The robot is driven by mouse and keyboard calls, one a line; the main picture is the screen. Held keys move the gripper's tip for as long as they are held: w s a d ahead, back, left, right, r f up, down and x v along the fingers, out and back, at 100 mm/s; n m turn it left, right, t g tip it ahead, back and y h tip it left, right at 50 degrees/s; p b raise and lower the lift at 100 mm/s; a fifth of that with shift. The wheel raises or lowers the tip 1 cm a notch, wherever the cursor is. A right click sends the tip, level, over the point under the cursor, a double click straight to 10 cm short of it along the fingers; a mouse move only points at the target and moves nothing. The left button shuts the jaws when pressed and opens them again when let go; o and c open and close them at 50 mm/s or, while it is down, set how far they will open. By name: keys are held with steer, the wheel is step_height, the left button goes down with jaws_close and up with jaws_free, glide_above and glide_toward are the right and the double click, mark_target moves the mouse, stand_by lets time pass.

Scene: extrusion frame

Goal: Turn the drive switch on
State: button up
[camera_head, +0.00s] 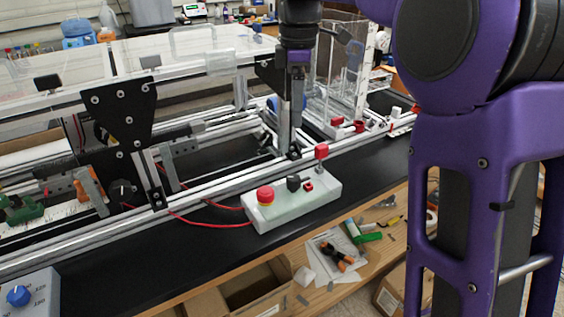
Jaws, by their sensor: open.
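A grey box (30,295) with a blue rotary knob (18,296) stands at the bottom left corner, partly cut off; its lettering is too small to read surely. A white control box (290,207) sits on the black bench top at the centre. It carries a red mushroom button (265,195) on a yellow ring, a small black switch (293,183), a small red part (308,187) and a raised red-topped part (321,152). I cannot tell which control is the drive switch. My gripper (291,135) points down, open, above and behind the white box, in front of the frame.
An aluminium extrusion frame (120,210) with black brackets (118,112) runs across behind the white box. Red cables lead left from the box. The black bench top (140,265) is clear between the two boxes. Cardboard boxes and tools lie below its front edge.

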mark_target(294, 177)
step_height(294, 177, down, 17)
steer(key=b, duration=0.3)
steer(key=shift+s+f, duration=0.1)
steer(key=shift+f, duration=0.05)
jaws_close()
stand_by(0.3)
